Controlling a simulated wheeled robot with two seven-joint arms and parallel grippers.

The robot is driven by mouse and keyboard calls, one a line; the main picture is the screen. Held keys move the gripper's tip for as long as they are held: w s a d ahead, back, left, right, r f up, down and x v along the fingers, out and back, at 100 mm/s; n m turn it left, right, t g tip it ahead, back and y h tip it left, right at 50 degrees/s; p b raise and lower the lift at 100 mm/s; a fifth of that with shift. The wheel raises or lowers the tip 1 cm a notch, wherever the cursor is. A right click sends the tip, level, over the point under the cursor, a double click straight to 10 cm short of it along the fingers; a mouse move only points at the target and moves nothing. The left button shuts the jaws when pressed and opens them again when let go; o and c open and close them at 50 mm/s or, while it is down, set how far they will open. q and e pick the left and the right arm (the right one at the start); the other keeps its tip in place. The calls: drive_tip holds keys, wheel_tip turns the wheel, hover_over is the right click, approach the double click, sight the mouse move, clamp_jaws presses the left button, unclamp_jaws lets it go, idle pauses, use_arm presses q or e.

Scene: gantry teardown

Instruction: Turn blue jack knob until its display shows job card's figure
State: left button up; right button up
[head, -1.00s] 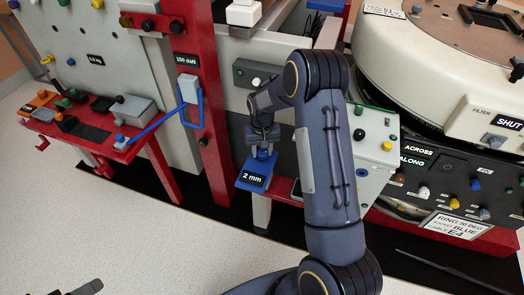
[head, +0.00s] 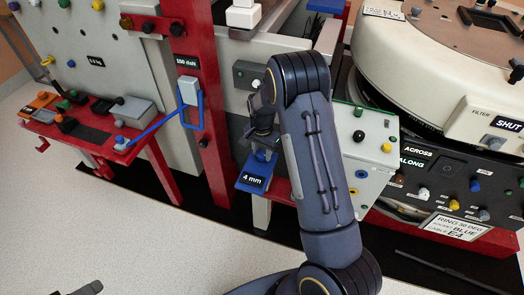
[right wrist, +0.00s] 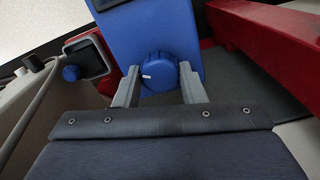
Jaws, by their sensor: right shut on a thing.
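The blue jack (head: 247,187) stands low at the middle of the head view, and its display (head: 254,180) reads 4 mm. In the right wrist view the round blue jack knob (right wrist: 160,74) sits on the blue jack body (right wrist: 160,28), with a white mark toward its left side. My right gripper (right wrist: 158,76) has one finger on each side of the knob and is shut on it. In the head view my right gripper (head: 263,143) is partly hidden by my arm. A dark tip of my left gripper (head: 88,288) shows at the bottom left.
A white card (head: 452,226) at right reads RING 30 DEG, BLUE and E4; its middle line is too small to read surely. A red post (head: 205,110) and a red tray (head: 85,130) stand left of the jack. The pale floor in front is clear.

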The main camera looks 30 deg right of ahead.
sight(262, 153)
drive_tip(key=shift+m, duration=0.3)
drive_tip(key=o, duration=1)
drive_tip(key=shift+r+p, duration=0.4)
drive_tip(key=shift+r, duration=3.5)
